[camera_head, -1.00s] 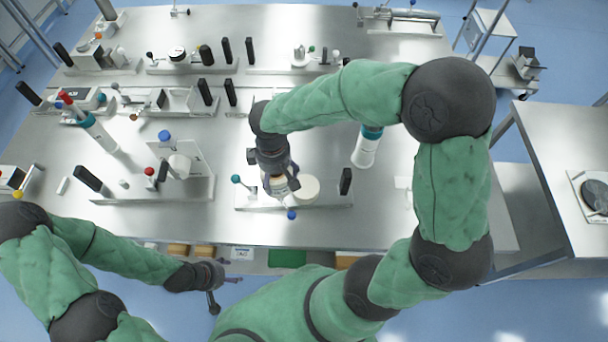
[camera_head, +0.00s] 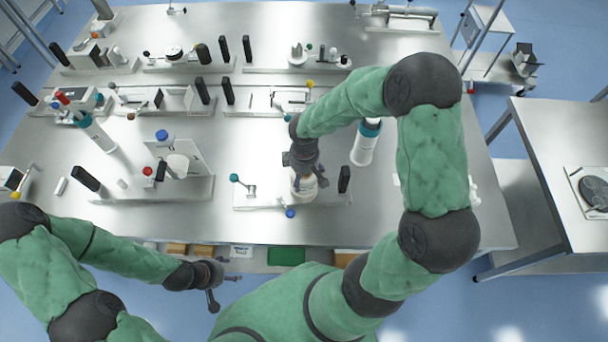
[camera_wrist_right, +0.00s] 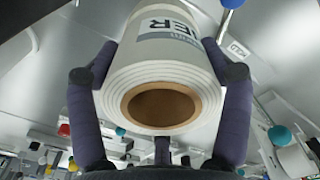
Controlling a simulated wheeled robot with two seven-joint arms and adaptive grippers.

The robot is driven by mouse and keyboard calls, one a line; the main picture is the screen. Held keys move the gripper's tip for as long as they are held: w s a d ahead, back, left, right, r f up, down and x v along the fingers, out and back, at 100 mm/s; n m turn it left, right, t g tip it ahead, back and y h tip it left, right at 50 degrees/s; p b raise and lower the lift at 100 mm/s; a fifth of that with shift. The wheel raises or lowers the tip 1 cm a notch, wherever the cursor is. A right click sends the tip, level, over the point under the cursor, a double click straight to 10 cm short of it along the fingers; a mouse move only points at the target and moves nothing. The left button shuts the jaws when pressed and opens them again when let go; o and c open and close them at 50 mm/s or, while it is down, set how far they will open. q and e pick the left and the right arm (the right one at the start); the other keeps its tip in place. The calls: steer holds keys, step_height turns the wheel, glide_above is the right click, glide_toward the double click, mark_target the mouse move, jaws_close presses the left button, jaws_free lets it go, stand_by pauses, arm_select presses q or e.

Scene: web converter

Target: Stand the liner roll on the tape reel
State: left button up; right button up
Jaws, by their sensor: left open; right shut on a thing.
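My right gripper (camera_head: 303,166) is shut on the liner roll (camera_head: 303,184), a white roll with dark lettering and a brown core. In the right wrist view the fingers clasp the sides of the roll (camera_wrist_right: 160,70), with its core end facing the camera. The head view shows it over the front middle station plate (camera_head: 250,203). The pale round reel on that plate is mostly hidden beneath the gripper and roll; I cannot tell whether they touch. My left gripper (camera_head: 217,287) is open and empty, in front of the table's front edge.
The plate has a teal-knobbed lever (camera_head: 236,178), a blue knob (camera_head: 290,213) and a black upright block (camera_head: 344,179). A white bottle with a teal top (camera_head: 365,142) stands behind to the right. Another station with a white cup (camera_head: 178,167) is to the left.

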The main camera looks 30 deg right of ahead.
steer(key=shift+f, duration=0.2)
steer(key=shift+f, duration=0.2)
steer(key=o, duration=1.4)
steer(key=shift+c, duration=0.2)
step_height(320, 180, up, 12)
steer(key=shift+r+p, duration=0.2)
steer(key=shift+p, duration=0.2)
